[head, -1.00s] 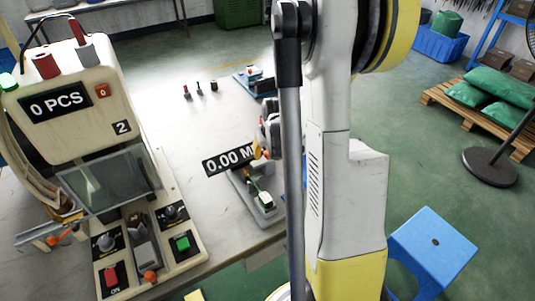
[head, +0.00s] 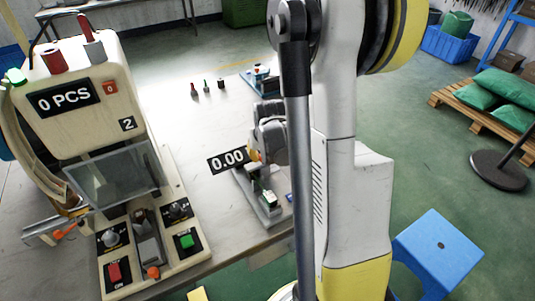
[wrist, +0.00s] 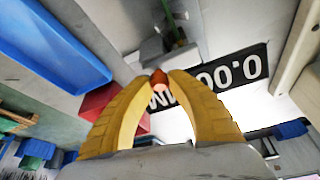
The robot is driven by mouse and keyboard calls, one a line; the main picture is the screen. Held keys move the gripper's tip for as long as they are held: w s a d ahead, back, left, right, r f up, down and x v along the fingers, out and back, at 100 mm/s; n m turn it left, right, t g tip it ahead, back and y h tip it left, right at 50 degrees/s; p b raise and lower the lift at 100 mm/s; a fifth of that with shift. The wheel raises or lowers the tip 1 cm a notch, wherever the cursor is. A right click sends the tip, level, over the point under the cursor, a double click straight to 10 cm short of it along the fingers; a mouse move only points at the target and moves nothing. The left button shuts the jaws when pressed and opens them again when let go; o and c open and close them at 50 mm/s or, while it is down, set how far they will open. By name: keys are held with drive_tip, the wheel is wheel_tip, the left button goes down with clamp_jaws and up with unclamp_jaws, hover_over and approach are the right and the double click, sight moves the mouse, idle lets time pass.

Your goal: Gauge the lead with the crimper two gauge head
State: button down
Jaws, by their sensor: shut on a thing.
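Crimper two (head: 75,130), a cream machine marked 2, stands at the left of the table and its display reads 0 PCS. A gauge (head: 262,212) with a grey base and a black display (head: 228,160) showing 0.00 stands right of it. My gripper (head: 254,156) is at the gauge, beside the display. In the wrist view its yellow fingers (wrist: 160,80) are shut on a small orange-red piece (wrist: 159,77); I cannot tell whether this is the lead or part of the gauge. The display (wrist: 215,80) is just behind the fingertips. My arm hides the gauge's right side.
Several small upright pieces (head: 207,85) stand at the table's back. A blue-based device (head: 262,80) is behind my gripper. The table (head: 200,125) is clear between the crimper and the gauge. A blue stool (head: 438,250) stands on the floor at right.

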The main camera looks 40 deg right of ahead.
drive_tip(key=shift+a, duration=0.15)
drive_tip(key=c, duration=1.2)
unclamp_jaws()
drive_tip(key=shift+w+a, duration=0.15)
drive_tip(key=shift+c, duration=0.2)
drive_tip(key=shift+r, duration=0.35)
drive_tip(key=v, duration=1.1)
drive_tip(key=shift+s, duration=0.25)
drive_tip(key=shift+r, duration=0.15)
drive_tip(key=s+a+r+n+t, duration=0.1)
drive_tip(key=s+a+r+n, duration=0.1)
drive_tip(key=a, duration=0.5)
drive_tip(key=s+a+r+n+t+y, duration=0.1)
drive_tip(key=s+a, duration=0.3)
drive_tip(key=a, duration=0.4)
drive_tip(key=s+a+r+n+t+y, duration=0.1)
drive_tip(key=s+a+r+n, duration=0.1)
drive_tip(key=a, duration=0.5)
drive_tip(key=shift+s+a+r+n, duration=0.25)
drive_tip(key=shift+s+r+n, duration=0.2)
drive_tip(key=shift+r, duration=0.15)
